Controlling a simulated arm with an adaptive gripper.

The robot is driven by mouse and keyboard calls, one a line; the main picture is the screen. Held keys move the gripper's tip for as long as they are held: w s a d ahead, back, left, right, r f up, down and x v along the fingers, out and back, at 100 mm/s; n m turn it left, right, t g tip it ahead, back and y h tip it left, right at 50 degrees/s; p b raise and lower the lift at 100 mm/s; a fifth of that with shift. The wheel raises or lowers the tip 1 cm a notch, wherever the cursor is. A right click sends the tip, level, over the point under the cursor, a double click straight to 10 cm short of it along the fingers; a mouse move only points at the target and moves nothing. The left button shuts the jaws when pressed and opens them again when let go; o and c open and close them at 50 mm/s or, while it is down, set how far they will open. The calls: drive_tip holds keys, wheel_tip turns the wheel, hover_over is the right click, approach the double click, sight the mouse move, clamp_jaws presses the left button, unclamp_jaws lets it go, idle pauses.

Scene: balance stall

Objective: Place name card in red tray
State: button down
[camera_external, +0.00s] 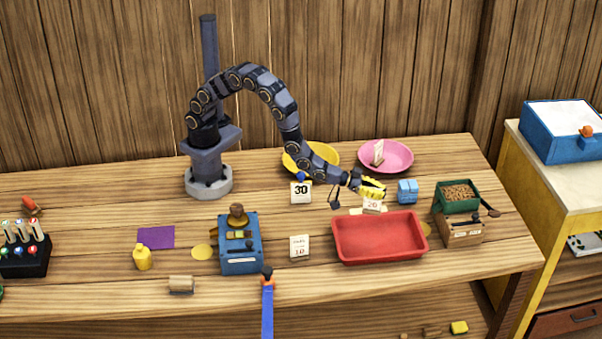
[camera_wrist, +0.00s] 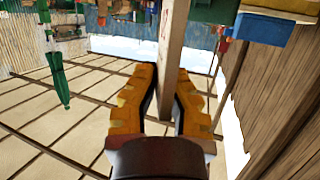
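My gripper (camera_external: 372,188) has yellow fingers and is just above and behind a small pale card marked 20 (camera_external: 372,205), at the back edge of the red tray. The red tray (camera_external: 380,257) looks empty. In the wrist view, the yellow fingers of my gripper (camera_wrist: 167,75) stand on both sides of a pale upright card (camera_wrist: 172,45), seen nearly edge-on. Whether the fingers press on it cannot be told. Other cards are one marked 30 (camera_external: 301,192), one marked 10 (camera_external: 300,247), and one in the pink plate (camera_external: 378,152). I cannot tell which is the name card.
A yellow bowl (camera_external: 323,154) and the pink plate (camera_external: 401,157) stand at the back. Light blue blocks (camera_external: 408,190) and a green box of grains (camera_external: 458,197) are to the right. A blue box (camera_external: 241,258) stands left of the tray.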

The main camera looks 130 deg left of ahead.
drive_tip(key=shift+w+a+f, duration=0.2)
drive_tip(key=shift+w+f, duration=0.8)
drive_tip(key=shift+f, duration=0.6)
drive_tip(key=shift+w+a+f, duration=0.25)
drive_tip(key=shift+w+f, duration=0.75)
drive_tip(key=shift+f, duration=0.6)
drive_tip(key=shift+w+a+f, duration=0.2)
drive_tip(key=shift+w+f, duration=0.8)
drive_tip(key=shift+f, duration=0.6)
drive_tip(key=shift+f, duration=0.15)
drive_tip(key=c, duration=1.2)
unclamp_jaws()
drive_tip(key=shift+o, duration=0.2)
